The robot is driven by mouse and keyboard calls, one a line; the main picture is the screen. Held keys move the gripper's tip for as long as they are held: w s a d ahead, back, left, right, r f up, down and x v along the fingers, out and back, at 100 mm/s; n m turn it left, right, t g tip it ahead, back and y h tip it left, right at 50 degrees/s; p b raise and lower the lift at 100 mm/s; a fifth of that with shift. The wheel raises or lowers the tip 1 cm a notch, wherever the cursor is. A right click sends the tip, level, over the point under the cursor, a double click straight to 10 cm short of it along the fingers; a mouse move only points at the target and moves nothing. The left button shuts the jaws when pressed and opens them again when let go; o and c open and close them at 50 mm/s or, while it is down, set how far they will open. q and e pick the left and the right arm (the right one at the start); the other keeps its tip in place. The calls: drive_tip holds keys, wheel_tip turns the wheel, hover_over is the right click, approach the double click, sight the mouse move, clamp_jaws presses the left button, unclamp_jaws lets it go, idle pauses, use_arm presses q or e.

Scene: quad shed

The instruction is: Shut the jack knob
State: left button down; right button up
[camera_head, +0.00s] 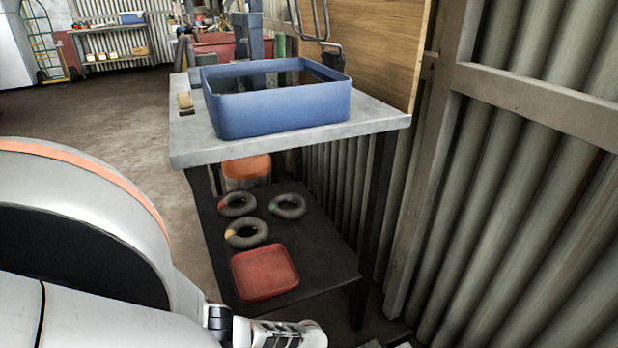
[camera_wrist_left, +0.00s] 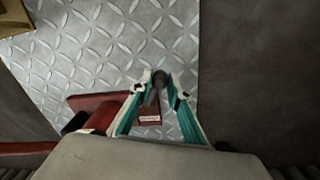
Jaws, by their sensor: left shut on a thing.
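In the left wrist view, my left gripper (camera_wrist_left: 161,84) has its teal-lined fingers closed around a small dark grey knob (camera_wrist_left: 158,79). The knob sits by the red jack (camera_wrist_left: 92,103), which lies over a metal diamond plate (camera_wrist_left: 90,50). A small pale label shows on the red part between the fingers. My wrist hides the lower part of the jack. In the head view my left arm comes in from the lower left; its gripper and the jack are out of that picture. My right gripper is in neither view.
A workbench (camera_head: 188,150) holds a blue basin (camera_head: 285,112). Its dark lower shelf (camera_head: 315,245) carries dark rings (camera_head: 246,233) and a red tray (camera_head: 264,273). A corrugated wall (camera_head: 545,200) closes off the right. Open floor (camera_head: 110,115) lies on the left.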

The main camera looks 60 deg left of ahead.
use_arm(q)
drive_tip(key=shift+s+d+r+n+p, duration=0.1)
drive_tip(key=shift+d+n+p, duration=0.35)
drive_tip(key=shift+n, duration=0.45)
drive_tip(key=shift+s+d+n+p, duration=0.15)
drive_tip(key=shift+d+n+p, duration=0.15)
drive_tip(key=shift+n, duration=0.3)
drive_tip(key=shift+s+d+n+p, duration=0.3)
drive_tip(key=shift+d+n, duration=0.15)
drive_tip(key=shift+n, duration=0.65)
drive_tip(key=shift+d, duration=0.1)
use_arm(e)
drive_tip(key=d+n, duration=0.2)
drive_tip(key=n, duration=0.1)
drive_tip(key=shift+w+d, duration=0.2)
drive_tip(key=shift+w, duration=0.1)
use_arm(q)
drive_tip(key=shift+n, duration=0.3)
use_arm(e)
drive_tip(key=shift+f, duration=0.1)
use_arm(q)
drive_tip(key=shift+f, duration=0.2)
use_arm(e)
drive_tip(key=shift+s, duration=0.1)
use_arm(q)
drive_tip(key=c, duration=1.9)
unclamp_jaws()
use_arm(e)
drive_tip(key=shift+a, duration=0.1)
